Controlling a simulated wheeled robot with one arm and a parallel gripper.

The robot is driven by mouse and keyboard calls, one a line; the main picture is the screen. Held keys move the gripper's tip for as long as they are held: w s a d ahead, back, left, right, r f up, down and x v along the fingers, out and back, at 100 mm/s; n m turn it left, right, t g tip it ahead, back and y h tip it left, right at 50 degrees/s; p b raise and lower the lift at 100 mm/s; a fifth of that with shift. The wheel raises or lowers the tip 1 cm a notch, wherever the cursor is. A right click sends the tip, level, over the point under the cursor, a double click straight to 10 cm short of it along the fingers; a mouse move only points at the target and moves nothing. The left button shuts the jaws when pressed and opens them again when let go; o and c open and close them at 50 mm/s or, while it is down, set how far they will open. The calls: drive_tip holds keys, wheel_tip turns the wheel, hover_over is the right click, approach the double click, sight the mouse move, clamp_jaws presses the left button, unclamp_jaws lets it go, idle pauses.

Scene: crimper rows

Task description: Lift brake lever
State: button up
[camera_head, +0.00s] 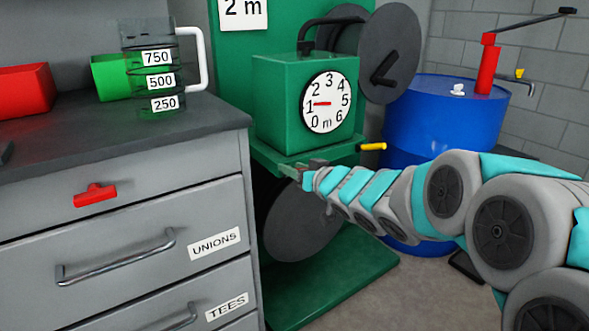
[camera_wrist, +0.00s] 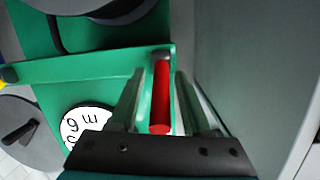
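The brake lever (camera_wrist: 161,98) is a red bar seen in the wrist view, on the edge of a green machine. My gripper (camera_wrist: 160,78) is open, with one finger on each side of the lever and a visible gap to both. The lever appears between the fingers, but I cannot tell how deep it sits. In the head view my gripper (camera_head: 300,170) is at the left front edge of the green machine (camera_head: 275,95), below its dial box. There the lever is hidden by or lost against the gripper.
A dial (camera_head: 325,102) faces front, with a yellow handle (camera_head: 373,146) to its lower right. A grey drawer cabinet (camera_head: 130,190) stands close left of the gripper. A blue drum (camera_head: 440,120) stands behind my arm. Large grey discs sit behind and below.

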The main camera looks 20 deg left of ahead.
drive_tip(key=v, duration=0.8)
idle(0.4)
